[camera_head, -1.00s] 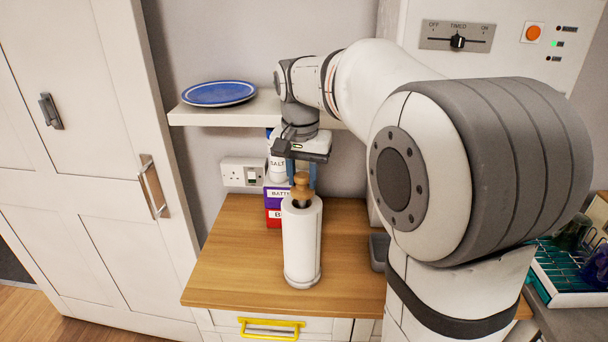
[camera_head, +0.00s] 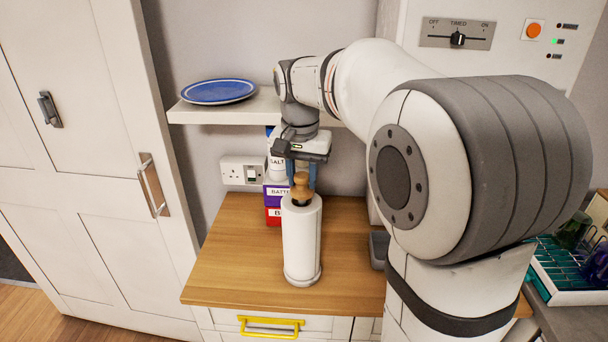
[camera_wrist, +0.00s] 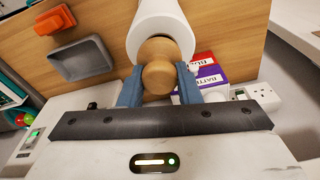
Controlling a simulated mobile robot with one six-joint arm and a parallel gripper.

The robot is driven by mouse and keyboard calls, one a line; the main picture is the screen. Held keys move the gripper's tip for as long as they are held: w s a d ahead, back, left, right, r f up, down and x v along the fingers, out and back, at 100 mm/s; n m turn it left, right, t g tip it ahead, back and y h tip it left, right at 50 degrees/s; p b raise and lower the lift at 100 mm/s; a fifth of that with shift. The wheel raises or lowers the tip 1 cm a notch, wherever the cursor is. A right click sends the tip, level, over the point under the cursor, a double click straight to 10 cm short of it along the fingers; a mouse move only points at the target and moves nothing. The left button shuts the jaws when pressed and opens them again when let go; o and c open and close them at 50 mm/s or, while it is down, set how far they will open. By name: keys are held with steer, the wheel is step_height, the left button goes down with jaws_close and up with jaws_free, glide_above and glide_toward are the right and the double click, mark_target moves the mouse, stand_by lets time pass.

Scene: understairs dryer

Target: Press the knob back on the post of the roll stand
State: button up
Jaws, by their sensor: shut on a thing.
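The wooden knob (camera_head: 301,187) is round and light brown, at the top of the roll stand. My gripper (camera_head: 301,178) points down with its blue fingers shut on the knob. In the wrist view the knob (camera_wrist: 158,70) sits between the two blue fingers (camera_wrist: 158,88). The white paper roll (camera_head: 302,238) stands upright on the wooden worktop, around the stand's post. The knob is directly over the roll's top opening; the post is hidden, so I cannot tell whether the knob is seated on it.
Behind the roll are a purple box (camera_head: 277,194), a red box (camera_head: 273,216) and a salt container (camera_head: 277,166). A shelf with a blue plate (camera_head: 219,91) is above left. A grey dish (camera_head: 379,250) lies right of the roll. The worktop's left (camera_head: 230,260) is clear.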

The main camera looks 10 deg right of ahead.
steer(key=shift+f, duration=0.2)
stand_by(0.5)
steer(key=o, duration=1.6)
steer(key=shift+r, duration=0.15)
steer(key=shift+r+p, duration=2.8)
steer(key=shift+r, duration=0.6)
steer(key=s+f+n, duration=0.2)
steer(key=s+f, duration=0.1)
steer(key=s, duration=0.4)
steer(key=s+f+n+t, duration=0.1)
steer(key=s+f+n, duration=0.1)
steer(key=s, duration=0.5)
steer(key=s+f+n+t, duration=0.1)
steer(key=s+f, duration=0.3)
steer(key=s, duration=0.4)
steer(key=shift+d+n+y, duration=0.15)
steer(key=shift+n+y, duration=0.15)
steer(key=shift+n, duration=0.1)
